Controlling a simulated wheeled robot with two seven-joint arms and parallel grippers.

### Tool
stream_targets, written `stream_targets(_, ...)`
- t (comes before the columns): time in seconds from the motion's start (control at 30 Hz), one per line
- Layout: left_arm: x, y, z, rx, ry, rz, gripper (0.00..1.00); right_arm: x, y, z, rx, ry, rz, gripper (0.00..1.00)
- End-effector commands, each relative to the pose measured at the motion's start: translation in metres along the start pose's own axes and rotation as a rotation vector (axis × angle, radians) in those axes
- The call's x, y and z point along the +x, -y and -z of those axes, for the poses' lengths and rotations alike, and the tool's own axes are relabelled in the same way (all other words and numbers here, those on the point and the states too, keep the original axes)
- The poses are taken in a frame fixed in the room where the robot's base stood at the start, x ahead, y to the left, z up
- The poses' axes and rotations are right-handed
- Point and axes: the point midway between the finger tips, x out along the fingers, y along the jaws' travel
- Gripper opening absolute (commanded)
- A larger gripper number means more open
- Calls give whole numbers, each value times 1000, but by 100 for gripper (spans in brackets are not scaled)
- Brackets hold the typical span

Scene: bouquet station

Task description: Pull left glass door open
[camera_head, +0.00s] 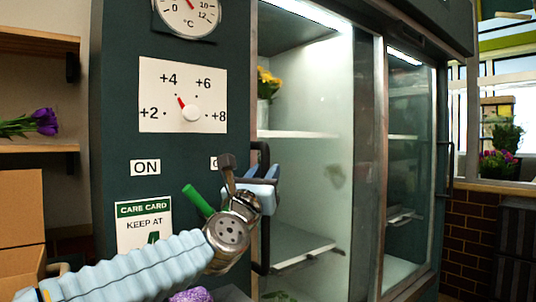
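The left glass door (315,180) of the dark green flower cooler is in the middle of the view. It looks closed, though its edges are hard to make out. Its black upright handle (263,248) is at the door's left edge. My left arm comes in from the lower left, and my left gripper (264,187) is at the handle. Its pale blue fingers overlap the handle's upper half. The wrist hides part of the fingers, so I cannot tell whether they are closed around the handle. My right gripper is not in view.
The cooler's dial panel (183,95), ON label (145,168) and care card (144,222) are left of the door. A green rod-like part (197,200) is beside my wrist. Yellow flowers (267,82) stand inside. The right door's handle (446,170) is farther right.

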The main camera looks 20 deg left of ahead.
Motion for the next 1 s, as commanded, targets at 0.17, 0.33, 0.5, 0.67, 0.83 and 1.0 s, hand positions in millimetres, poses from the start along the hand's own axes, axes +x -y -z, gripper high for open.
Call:
stream_targets(0.17, 20, 1, -2, -1, 0, 2, 32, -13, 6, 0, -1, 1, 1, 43)
stream_targets(0.33, 23, 1, 0, 0, 0, 1, 32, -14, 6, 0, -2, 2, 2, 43)
stream_targets(0.5, 23, 1, 0, 1, 0, 1, 32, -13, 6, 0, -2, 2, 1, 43)
stream_targets(0.67, 23, 1, 0, 1, 0, 1, 7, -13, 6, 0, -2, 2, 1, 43)
stream_targets(0.83, 23, 1, 0, 1, 0, 1, 0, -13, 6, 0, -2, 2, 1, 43)
stream_targets(1.0, 22, 1, 1, 1, 0, 1, 0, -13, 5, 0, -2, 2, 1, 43)
